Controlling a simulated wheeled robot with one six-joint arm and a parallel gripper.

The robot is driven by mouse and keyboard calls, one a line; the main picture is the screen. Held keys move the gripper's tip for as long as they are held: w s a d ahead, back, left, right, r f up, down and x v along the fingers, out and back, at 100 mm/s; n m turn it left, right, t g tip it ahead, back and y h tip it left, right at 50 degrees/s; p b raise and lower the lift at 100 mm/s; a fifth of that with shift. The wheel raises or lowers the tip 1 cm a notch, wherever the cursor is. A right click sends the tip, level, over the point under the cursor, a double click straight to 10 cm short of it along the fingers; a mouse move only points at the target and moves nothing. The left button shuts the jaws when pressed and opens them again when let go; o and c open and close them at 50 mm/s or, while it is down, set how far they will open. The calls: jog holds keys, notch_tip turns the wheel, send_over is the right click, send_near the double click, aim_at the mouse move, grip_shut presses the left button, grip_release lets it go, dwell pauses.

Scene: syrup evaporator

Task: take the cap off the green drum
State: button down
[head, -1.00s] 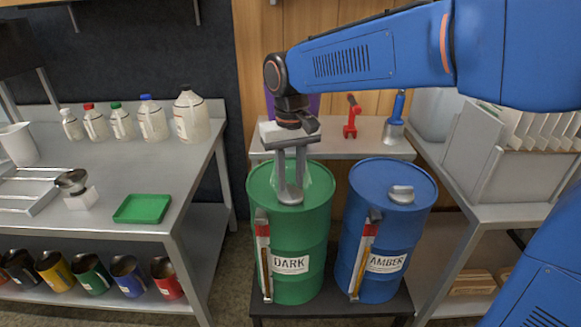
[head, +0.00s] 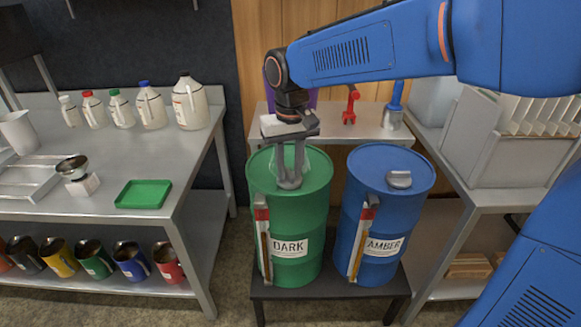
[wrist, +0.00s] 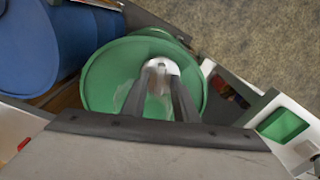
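The green drum (head: 312,215), labelled DARK, stands upright on a low dark stand; its top also shows in the wrist view (wrist: 97,85). Its grey cap (head: 289,184) sits at the near side of the lid, and shows pale in the wrist view (wrist: 160,64). My gripper (head: 289,178) points down over the lid with its fingertips at the cap, one on each side. In the wrist view the two fingers (wrist: 161,72) reach the cap and appear shut on it. The cap looks level with the lid; its underside is hidden.
The blue AMBER drum (head: 362,225) with its own grey cap (head: 399,179) stands close on the right. A steel bench (head: 95,165) with jugs and a green tray (head: 143,194) is at left. A shelf (head: 335,128) with red and blue tools is behind the drums.

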jog(key=shift+r, duration=1.35)
dwell(0.3)
jog(key=shift+w, duration=0.1)
